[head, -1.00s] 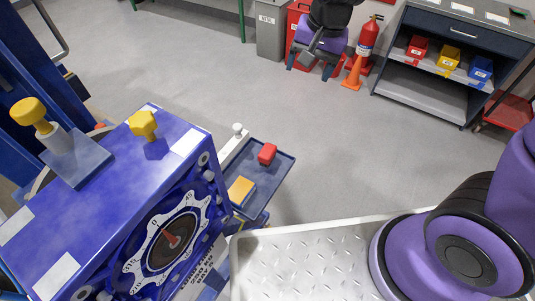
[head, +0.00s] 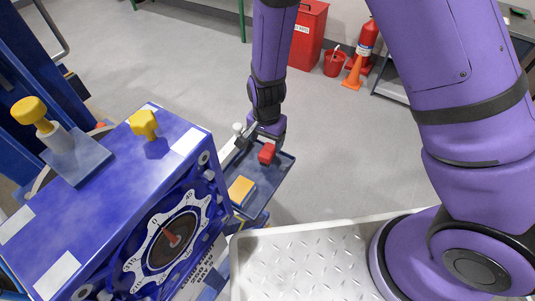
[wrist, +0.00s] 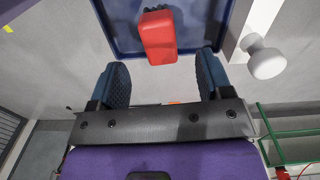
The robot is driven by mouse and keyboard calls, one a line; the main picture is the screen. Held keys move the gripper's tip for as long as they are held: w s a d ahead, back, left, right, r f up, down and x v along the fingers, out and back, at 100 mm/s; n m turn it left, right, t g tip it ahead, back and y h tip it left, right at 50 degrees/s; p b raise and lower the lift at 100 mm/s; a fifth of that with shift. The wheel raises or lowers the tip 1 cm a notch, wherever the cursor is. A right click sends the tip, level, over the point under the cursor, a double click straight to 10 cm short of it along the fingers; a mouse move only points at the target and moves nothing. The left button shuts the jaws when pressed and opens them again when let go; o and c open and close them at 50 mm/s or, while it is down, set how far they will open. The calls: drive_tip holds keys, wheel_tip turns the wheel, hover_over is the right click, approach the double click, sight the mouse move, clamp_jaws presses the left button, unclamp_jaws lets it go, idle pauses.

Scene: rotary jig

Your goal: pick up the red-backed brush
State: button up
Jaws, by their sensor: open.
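The red-backed brush (head: 267,153) lies near the far end of a small blue tray (head: 273,182) beside the blue machine.
An orange-topped block (head: 241,190) lies at the tray's near end. A white round knob (wrist: 266,60) stands close beside the tray, near one finger. The blue machine (head: 110,200) with a dial is left of the tray. A metal tread-plate surface (head: 310,255) is in front.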

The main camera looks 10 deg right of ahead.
sight(267, 150)
drive_tip(key=shift+w+d+f, duration=0.1)
drive_tip(key=shift+w+f, duration=0.05)
drive_tip(key=shift+f, duration=3.65)
drive_tip(key=c, duration=1)
drive_tip(key=shift+r, duration=0.15)
drive_tip(key=shift+r, duration=0.55)
wheel_tip(267, 150, up, 2)
drive_tip(key=shift+r, duration=0.1)
drive_tip(key=s, duration=0.5)
drive_tip(key=s+r, duration=0.1)
drive_tip(key=s, duration=0.4)
drive_tip(key=s+d, duration=0.1)
drive_tip(key=s, duration=0.5)
drive_tip(key=shift+r, duration=0.25)
drive_tip(key=shift+a, duration=0.1)
